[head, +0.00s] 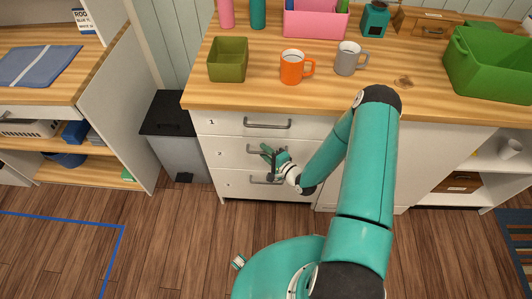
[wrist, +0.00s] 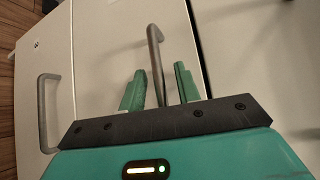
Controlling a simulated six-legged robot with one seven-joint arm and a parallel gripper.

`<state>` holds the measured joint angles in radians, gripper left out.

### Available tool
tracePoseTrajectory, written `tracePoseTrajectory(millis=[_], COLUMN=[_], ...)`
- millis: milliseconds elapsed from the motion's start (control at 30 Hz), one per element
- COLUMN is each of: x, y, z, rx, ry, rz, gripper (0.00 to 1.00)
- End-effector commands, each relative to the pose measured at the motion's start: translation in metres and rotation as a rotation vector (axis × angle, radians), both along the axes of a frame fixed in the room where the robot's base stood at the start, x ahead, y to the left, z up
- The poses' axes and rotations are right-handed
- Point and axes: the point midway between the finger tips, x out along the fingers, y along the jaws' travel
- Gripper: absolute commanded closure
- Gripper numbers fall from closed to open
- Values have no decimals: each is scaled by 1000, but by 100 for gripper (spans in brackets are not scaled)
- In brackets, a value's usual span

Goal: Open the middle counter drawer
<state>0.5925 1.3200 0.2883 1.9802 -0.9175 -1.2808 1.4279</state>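The counter has a stack of white drawers marked with numbers at the left. The middle drawer (head: 232,154), marked 2, looks shut in the head view. Its grey bar handle (wrist: 155,60) lies between my fingers in the wrist view. My gripper (head: 270,155) is at this handle and partly hides it in the head view. In the wrist view my gripper (wrist: 160,88) is open, with a green finger on each side of the bar and visible gaps between. The top drawer handle (head: 267,124) is above, and the bottom drawer handle (wrist: 45,112) is at the left.
On the wooden counter top (head: 230,97) stand an olive box (head: 228,60), an orange mug (head: 292,68), a grey mug (head: 348,60) and a green crate (head: 490,65). A grey bin (head: 180,140) with a black lid stands left of the drawers. The floor in front is clear.

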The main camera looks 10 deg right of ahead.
Motion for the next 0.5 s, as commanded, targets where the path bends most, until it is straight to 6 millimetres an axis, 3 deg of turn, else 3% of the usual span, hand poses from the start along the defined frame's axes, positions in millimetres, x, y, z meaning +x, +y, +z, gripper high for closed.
tracePoseTrajectory(millis=[200,367,500], x=[0,0,0], y=[0,0,0], z=[0,0,0], rx=[0,0,0], ry=[0,0,-1], rz=[0,0,0], gripper=[69,100,100])
